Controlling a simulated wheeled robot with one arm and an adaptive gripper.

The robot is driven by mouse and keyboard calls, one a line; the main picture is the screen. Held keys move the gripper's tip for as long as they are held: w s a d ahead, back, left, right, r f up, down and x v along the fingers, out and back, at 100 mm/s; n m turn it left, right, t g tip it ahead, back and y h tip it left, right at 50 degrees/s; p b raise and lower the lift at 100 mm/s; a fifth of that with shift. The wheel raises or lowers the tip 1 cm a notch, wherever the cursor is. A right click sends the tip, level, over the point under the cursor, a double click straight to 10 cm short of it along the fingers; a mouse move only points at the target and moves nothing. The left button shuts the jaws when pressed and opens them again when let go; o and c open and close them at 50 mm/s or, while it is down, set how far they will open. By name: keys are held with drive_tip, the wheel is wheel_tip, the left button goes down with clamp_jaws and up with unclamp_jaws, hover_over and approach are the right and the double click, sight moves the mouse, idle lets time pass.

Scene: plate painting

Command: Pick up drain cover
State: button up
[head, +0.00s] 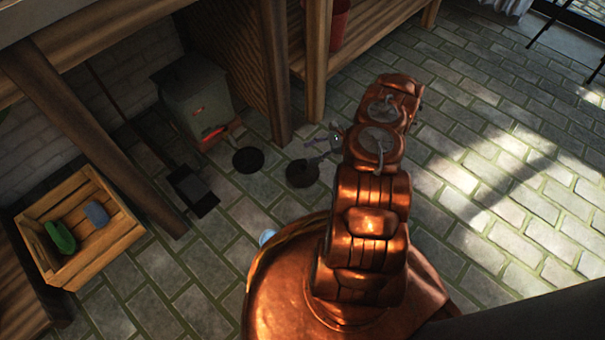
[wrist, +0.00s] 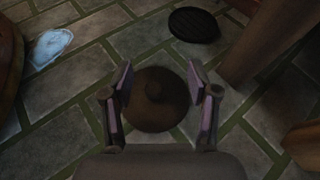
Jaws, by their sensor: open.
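A round brown disc with a raised knob, which looks like the drain cover (head: 301,174), lies flat on the stone floor in the head view. It also shows in the wrist view (wrist: 150,112), below and between my fingers. My gripper (wrist: 161,78) is open and empty, with one finger on each side of the knob. In the head view my gripper (head: 325,142) is small, beside the disc, and partly hidden by my copper arm. I cannot tell the exact height of the fingertips above the disc.
A dark ribbed round grate (wrist: 194,24) lies nearby on the floor. A pale patch (wrist: 52,46) is at left. A wooden post (head: 276,75) stands close behind. A wooden crate (head: 118,246) with green and blue items is at left, and a grey bin (head: 195,95) stands behind.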

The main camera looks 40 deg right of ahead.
sight(305, 167)
drive_tip(key=s+d+f, duration=0.1)
drive_tip(key=f, duration=0.1)
drive_tip(key=f+m+t, duration=0.1)
drive_tip(key=s+d+f+m, duration=0.1)
drive_tip(key=f, duration=0.1)
drive_tip(key=shift+s+d+f, duration=0.3)
drive_tip(key=shift+s+d, duration=0.05)
drive_tip(key=shift+a+f+b, duration=0.1)
drive_tip(key=shift+f+b, duration=0.1)
drive_tip(key=shift+b, duration=0.1)
drive_tip(key=shift+b+x, duration=0.55)
drive_tip(key=shift+x, duration=0.7)
drive_tip(key=b+x, duration=0.3)
drive_tip(key=x, duration=0.1)
drive_tip(key=shift+a+f, duration=0.1)
drive_tip(key=shift+f, duration=0.2)
drive_tip(key=shift+w+a, duration=0.2)
drive_tip(key=shift+a, duration=0.05)
drive_tip(key=shift+c, duration=0.4)
clamp_jaws()
